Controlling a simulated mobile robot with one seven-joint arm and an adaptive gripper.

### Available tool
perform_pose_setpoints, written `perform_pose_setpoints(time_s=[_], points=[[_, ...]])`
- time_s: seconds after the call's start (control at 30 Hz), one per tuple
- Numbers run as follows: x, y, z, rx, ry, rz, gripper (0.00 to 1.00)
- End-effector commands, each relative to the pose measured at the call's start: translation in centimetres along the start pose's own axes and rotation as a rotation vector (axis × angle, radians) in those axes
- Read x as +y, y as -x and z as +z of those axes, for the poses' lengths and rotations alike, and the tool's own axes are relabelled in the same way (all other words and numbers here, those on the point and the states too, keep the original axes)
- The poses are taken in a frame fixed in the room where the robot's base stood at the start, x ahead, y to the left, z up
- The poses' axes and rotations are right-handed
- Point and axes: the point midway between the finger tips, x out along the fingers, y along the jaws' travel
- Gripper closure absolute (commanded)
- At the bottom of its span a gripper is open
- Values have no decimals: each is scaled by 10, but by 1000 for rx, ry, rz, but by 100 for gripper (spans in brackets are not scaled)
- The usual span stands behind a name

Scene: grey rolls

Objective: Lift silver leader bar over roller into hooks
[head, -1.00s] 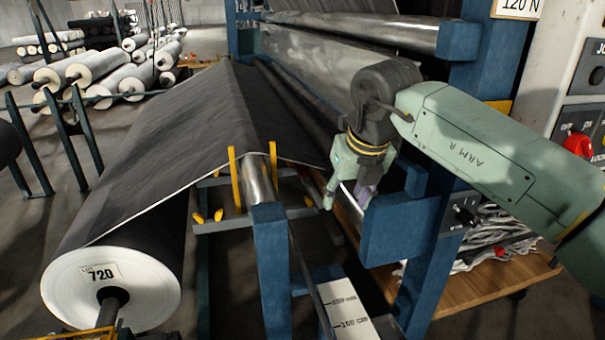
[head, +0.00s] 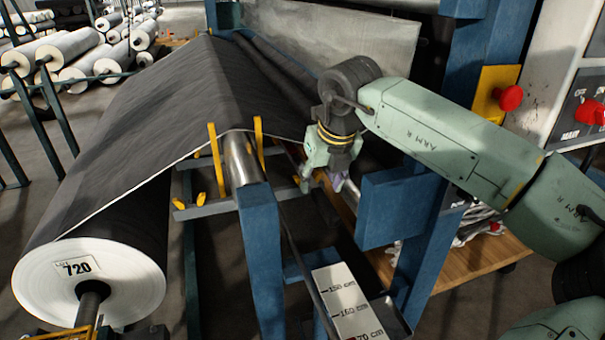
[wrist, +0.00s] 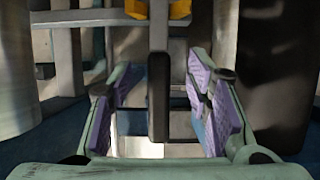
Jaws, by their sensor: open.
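My gripper (head: 323,178) has green fingers with lilac pads and points down, right of the silver roller (head: 241,160). In the wrist view its fingers (wrist: 160,105) are apart. A dark upright bar with a rounded lower end (wrist: 158,100) shows between them; I cannot tell whether it is touched. Yellow upright prongs (head: 216,160) flank the roller's near end. Small yellow hooks (head: 203,199) sit on a grey crossbar (head: 205,211) below. I cannot make out the silver leader bar for certain. Dark cloth (head: 150,120) rises from a roll (head: 90,275) to the roller.
Blue posts (head: 262,235) and a blue bracket (head: 395,205) stand close around my gripper. A white measuring scale (head: 345,300) lies below. A red button on a yellow plate (head: 508,97) and a control panel (head: 585,105) are at right.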

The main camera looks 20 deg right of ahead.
Motion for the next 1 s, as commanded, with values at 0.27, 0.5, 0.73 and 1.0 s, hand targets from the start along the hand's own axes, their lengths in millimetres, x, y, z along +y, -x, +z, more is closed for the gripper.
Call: perform_pose_setpoints(time_s=[0.27, 0.5, 0.73, 1.0], points=[[2, -32, 0, -1, 1, 0, 55], [1, -31, 0, -1, 0, 0, 60], [1, -31, 0, -1, 0, 0, 76], [1, -31, 0, -1, 0, 0, 94]])
